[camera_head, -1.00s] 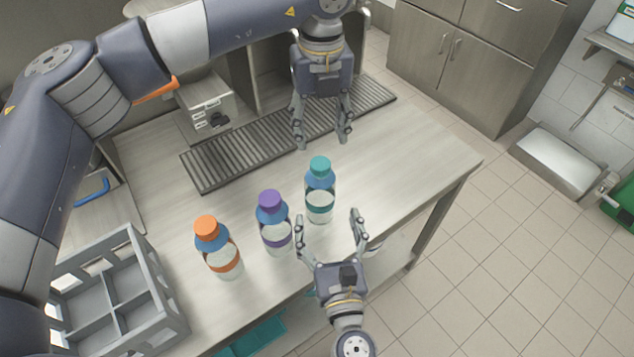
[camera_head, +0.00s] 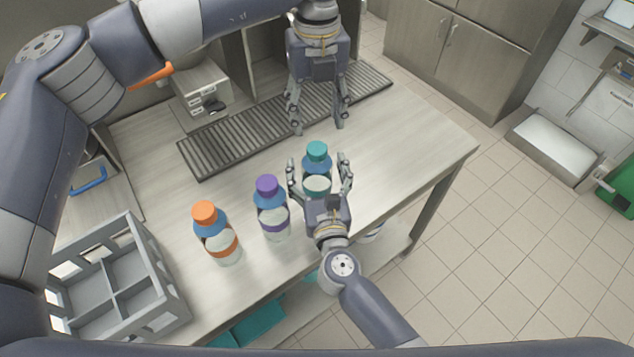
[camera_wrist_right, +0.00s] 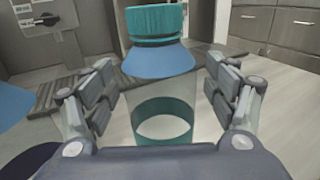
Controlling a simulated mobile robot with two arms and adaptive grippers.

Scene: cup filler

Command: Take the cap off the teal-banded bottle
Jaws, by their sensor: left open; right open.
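The teal-banded bottle (camera_head: 317,183) stands upright on the counter with its teal cap (camera_head: 317,151) on top. In the right wrist view the bottle (camera_wrist_right: 163,100) is centred, with the ribbed teal cap (camera_wrist_right: 154,22) above a blue shoulder. My right gripper (camera_head: 319,169) is open, with one finger on each side of the bottle body; gaps show between the fingers and the bottle. It hides the lower bottle in the head view. My left gripper (camera_head: 316,128) is open and empty, pointing down just behind and above the teal cap.
A purple-banded bottle (camera_head: 271,212) stands left of the teal-banded one, and an orange-banded bottle (camera_head: 216,236) farther left. A grey divided crate (camera_head: 118,280) sits at the front left. A drain grate (camera_head: 245,128) runs behind. The counter's right side (camera_head: 420,150) is clear.

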